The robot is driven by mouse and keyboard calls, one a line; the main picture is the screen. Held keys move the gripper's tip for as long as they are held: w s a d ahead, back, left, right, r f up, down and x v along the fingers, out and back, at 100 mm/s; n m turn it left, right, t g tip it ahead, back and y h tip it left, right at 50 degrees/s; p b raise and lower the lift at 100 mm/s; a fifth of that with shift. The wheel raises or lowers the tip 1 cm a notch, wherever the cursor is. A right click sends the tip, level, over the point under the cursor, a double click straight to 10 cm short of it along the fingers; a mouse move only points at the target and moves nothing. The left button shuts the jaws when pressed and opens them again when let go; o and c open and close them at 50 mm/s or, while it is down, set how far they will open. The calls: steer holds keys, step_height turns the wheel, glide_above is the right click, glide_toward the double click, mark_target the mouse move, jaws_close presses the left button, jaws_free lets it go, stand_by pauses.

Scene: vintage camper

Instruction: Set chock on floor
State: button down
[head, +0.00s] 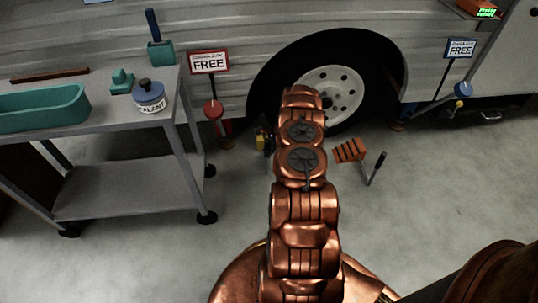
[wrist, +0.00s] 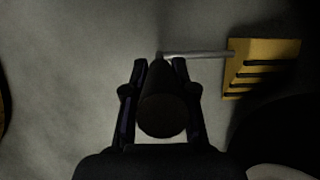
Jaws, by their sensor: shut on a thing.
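A yellow chock (head: 262,140) with dark markings shows just left of my arm in the head view, by the tyre. In the wrist view the yellow chock (wrist: 262,68) has black slots. A thin grey rod runs from it to the fingertips. My gripper (wrist: 163,75) is shut on the chock's dark round handle (wrist: 163,115), seen end-on. In the head view my arm hides the gripper and handle. I cannot tell whether the chock touches the concrete floor (wrist: 60,80). A second, orange chock (head: 350,150) with an upright black handle lies on the floor right of my arm.
The camper's wheel (head: 330,90) is behind my arm; its tyre (wrist: 275,130) lies close below the chock in the wrist view. A grey cart (head: 130,187) stands left. Signs on stands (head: 209,61) (head: 460,48) flank the wheel. Floor at right front is clear.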

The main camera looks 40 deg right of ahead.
steer(key=shift+w+d+b, duration=0.65)
steer(key=shift+w+d, duration=0.2)
steer(key=shift+w, duration=0.25)
steer(key=shift+w+d+b, duration=0.65)
steer(key=shift+w+d, duration=0.2)
steer(key=shift+w, duration=0.2)
steer(key=shift+f+b, duration=0.5)
steer(key=shift+f, duration=0.2)
steer(key=c, duration=0.9)
jaws_free()
steer(key=shift+o, duration=0.2)
steer(key=shift+s, duration=0.1)
